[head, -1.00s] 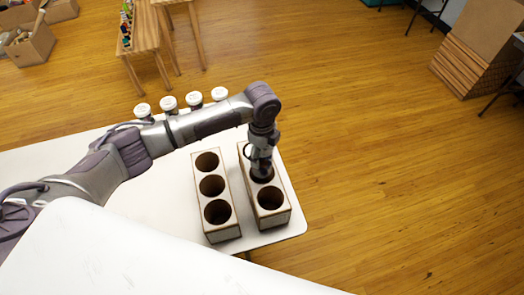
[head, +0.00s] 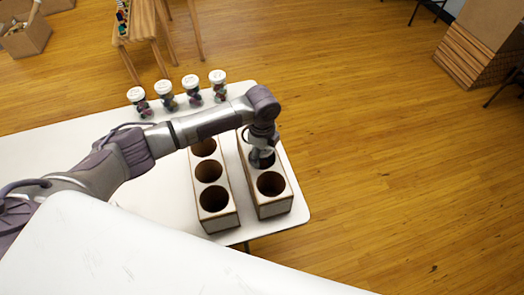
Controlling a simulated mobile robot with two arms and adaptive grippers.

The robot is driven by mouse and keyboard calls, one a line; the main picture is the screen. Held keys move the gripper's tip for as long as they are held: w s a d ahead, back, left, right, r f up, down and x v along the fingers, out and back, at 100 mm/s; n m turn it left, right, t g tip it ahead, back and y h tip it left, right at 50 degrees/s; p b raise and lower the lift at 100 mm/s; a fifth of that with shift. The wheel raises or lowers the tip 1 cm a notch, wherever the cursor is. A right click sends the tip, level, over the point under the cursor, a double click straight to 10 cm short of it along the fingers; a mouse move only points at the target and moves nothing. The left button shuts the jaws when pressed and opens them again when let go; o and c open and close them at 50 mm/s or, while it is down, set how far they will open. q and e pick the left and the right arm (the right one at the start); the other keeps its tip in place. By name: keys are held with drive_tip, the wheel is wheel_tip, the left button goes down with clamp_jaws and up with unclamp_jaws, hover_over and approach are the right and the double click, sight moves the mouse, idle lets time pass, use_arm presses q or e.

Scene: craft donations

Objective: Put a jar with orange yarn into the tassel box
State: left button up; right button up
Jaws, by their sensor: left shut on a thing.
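Two long white boxes with brown edges and round holes stand side by side on the white table, the left box (head: 222,225) and the right box (head: 275,209). I cannot tell from any label which is the tassel box. My left gripper (head: 261,160) points down at the middle hole of the right box. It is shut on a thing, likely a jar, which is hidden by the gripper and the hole. Several jars with white lids and dark or coloured contents, such as the leftmost jar (head: 140,103), stand in a row at the table's back edge. My right gripper is not in view.
The front hole (head: 271,184) of the right box looks empty, as do the left box's visible holes. The white table (head: 160,185) has clear room left of the boxes. Its right edge is close beside the right box. A wooden bench (head: 142,25) stands beyond.

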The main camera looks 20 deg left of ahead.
use_arm(q)
drive_tip(key=o, duration=1.3)
drive_tip(key=shift+c, duration=0.2)
drive_tip(key=shift+r, duration=0.1)
wheel_tip(320, 180, up, 12)
drive_tip(key=shift+f, duration=0.1)
